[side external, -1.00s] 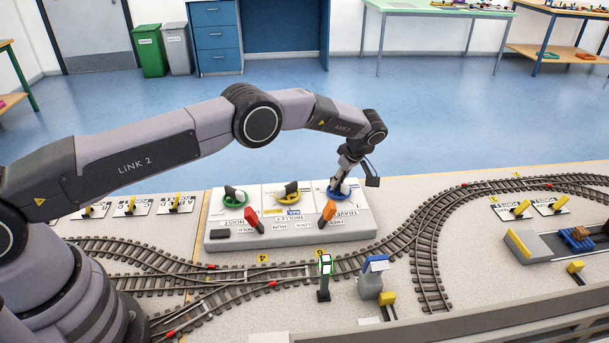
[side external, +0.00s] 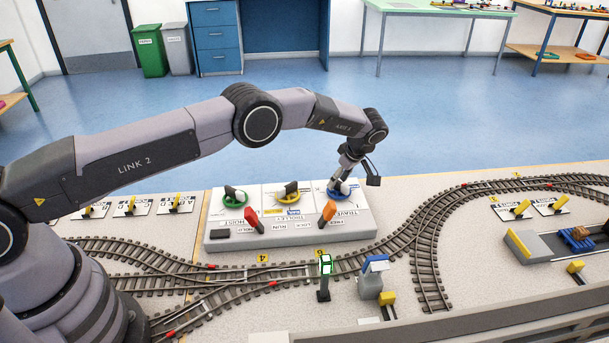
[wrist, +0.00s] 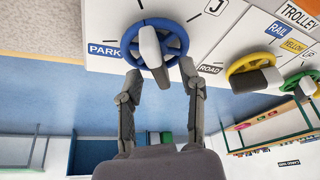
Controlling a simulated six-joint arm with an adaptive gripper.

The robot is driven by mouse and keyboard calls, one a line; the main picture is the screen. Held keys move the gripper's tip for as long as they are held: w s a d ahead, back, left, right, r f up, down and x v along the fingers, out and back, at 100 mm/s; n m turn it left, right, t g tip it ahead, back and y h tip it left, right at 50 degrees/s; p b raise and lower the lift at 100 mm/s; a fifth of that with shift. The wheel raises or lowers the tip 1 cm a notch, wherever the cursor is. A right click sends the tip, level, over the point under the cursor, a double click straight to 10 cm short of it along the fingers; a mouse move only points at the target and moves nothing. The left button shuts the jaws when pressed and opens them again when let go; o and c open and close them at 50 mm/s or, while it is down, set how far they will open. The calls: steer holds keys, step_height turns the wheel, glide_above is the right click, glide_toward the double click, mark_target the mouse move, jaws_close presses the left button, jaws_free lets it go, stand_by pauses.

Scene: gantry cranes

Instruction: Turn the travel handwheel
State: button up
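The travel handwheel (wrist: 176,30) is a blue ring with a white and grey grip bar across it. It also shows at the right end of the control box in the side view (side external: 330,194). In the wrist view the grip's dark end points down, between the PARK and ROAD labels. My gripper (wrist: 160,72) is open, its two fingers apart on either side of the grip's lower end. A gap seems to show on both sides; I cannot tell whether either finger touches. In the side view my gripper (side external: 345,179) is just above the wheel, partly covering it.
The yellow trolley wheel (side external: 289,197) and green hoist wheel (side external: 235,199) sit to the left on the same box (side external: 290,237). Red (side external: 253,219) and orange (side external: 327,214) levers stand in front. Model railway track (side external: 430,255) curves around the right side.

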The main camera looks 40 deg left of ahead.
steer(key=v, duration=1.1)
steer(key=shift+r, duration=0.35)
steer(key=shift+o, duration=0.3)
steer(key=shift+d, duration=0.1)
